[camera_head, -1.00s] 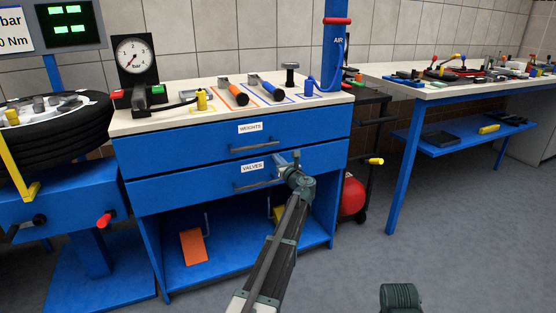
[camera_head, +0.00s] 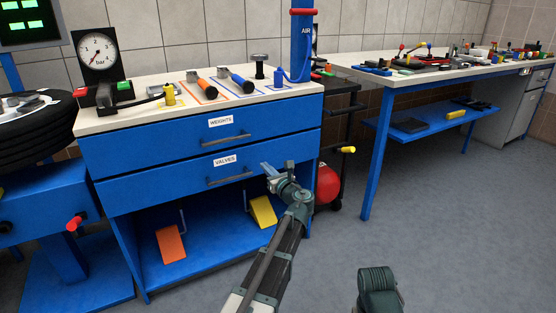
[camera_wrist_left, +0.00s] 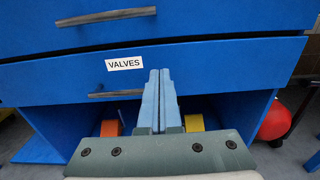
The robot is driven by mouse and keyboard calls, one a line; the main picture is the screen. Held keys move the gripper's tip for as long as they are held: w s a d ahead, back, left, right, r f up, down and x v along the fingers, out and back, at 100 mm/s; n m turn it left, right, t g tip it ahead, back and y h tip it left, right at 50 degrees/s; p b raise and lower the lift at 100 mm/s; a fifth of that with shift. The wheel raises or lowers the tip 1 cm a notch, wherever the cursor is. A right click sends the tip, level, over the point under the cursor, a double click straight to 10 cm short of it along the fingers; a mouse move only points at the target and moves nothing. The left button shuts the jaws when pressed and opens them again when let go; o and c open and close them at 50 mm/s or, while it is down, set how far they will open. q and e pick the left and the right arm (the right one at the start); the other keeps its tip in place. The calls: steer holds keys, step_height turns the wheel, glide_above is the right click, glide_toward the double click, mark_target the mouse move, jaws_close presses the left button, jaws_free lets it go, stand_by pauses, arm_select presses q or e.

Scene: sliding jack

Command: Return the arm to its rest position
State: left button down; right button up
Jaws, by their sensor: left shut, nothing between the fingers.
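My left gripper (camera_head: 268,170) is shut and empty in front of the blue cabinet (camera_head: 100,200). In the head view it shows just right of the handle (camera_head: 229,177) of the drawer labelled VALVES. In the left wrist view the two pale blue fingers (camera_wrist_left: 158,78) lie together, pointing toward the cabinet front, with the VALVES label (camera_wrist_left: 124,63) to their left. Both drawers look closed. A dark green part of my right arm (camera_head: 378,288) shows at the bottom of the head view; its gripper is out of frame.
An orange wedge (camera_head: 171,245) and a yellow wedge (camera_head: 263,212) sit on the cabinet's lower shelf. A red tank (camera_head: 327,184) stands right of the cabinet. A blue-legged workbench (camera_head: 376,160) is at the right. The grey floor (camera_head: 450,240) at right is clear.

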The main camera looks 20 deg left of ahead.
arm_select(q)
steer(key=s+d+f+n+g+h+p, duration=0.1)
steer(key=s+d+f+n+g+h, duration=0.3)
steer(key=s+d+f+n, duration=0.45)
steer(key=s+d+f+n+g+h+p, duration=0.1)
steer(key=s+d+f+n+g+h, duration=0.4)
steer(key=s+d, duration=0.7)
steer(key=s+d+f+n+g+h+p, duration=0.25)
steer(key=s+d+f+n, duration=0.4)
steer(key=s, duration=0.65)
step_height(320, 180, up, 40)
steer(key=s+d+n+h+p, duration=0.1)
steer(key=n+p, duration=0.1)
steer(key=p, duration=3.5)
steer(key=shift+d+f, duration=0.15)
steer(key=shift+d, duration=0.1)
